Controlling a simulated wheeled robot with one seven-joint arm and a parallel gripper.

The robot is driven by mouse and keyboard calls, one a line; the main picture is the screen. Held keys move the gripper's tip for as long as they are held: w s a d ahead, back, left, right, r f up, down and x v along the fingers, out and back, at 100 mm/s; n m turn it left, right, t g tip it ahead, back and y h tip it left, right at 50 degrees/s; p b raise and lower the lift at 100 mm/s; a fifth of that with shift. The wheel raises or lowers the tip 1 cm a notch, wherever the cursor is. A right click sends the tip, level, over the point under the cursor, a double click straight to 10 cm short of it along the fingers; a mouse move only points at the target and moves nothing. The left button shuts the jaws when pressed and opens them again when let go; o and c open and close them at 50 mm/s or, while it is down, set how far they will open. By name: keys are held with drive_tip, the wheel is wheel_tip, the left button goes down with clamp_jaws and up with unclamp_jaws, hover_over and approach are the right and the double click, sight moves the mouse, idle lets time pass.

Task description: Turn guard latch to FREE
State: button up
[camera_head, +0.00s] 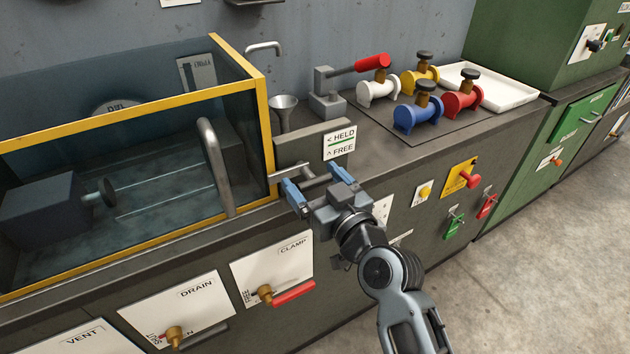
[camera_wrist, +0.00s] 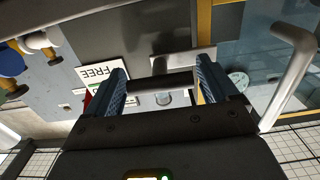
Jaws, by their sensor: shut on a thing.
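The guard latch (camera_head: 287,174) is a grey lever at the right front corner of the yellow-framed clear guard (camera_head: 269,135). It lies roughly level and points left to the guard frame, the HELD direction on the sign (camera_head: 340,142). My gripper (camera_head: 314,182) is in front of the latch, with its blue fingers shut on the latch's dark grip bar. In the wrist view the grip bar (camera_wrist: 160,83) spans between the two fingers (camera_wrist: 163,86), with the grey latch plate (camera_wrist: 185,62) behind it. The fingers partly hide the latch's right end.
A curved grey guard handle (camera_head: 215,165) stands close left of my gripper. A funnel (camera_head: 284,110) and a red-handled clamp (camera_head: 330,95) stand behind. CLAMP (camera_head: 272,272) and DRAIN (camera_head: 180,312) panels are below.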

drive_tip(key=c, duration=0.7)
drive_tip(key=shift+m, duration=0.3)
drive_tip(key=m, duration=0.3)
drive_tip(key=shift+m, duration=0.3)
drive_tip(key=m+p, duration=0.1)
drive_tip(key=m, duration=0.3)
drive_tip(key=shift+m, duration=0.3)
drive_tip(key=m+p, duration=0.1)
drive_tip(key=m, duration=0.3)
drive_tip(key=shift+m+p, duration=0.3)
drive_tip(key=shift+p, duration=0.1)
drive_tip(key=shift+f+m+p, duration=0.1)
drive_tip(key=shift+m+p, duration=0.6)
drive_tip(key=shift+m, duration=1.5)
drive_tip(key=o, duration=1.3)
drive_tip(key=shift+c, duration=0.2)
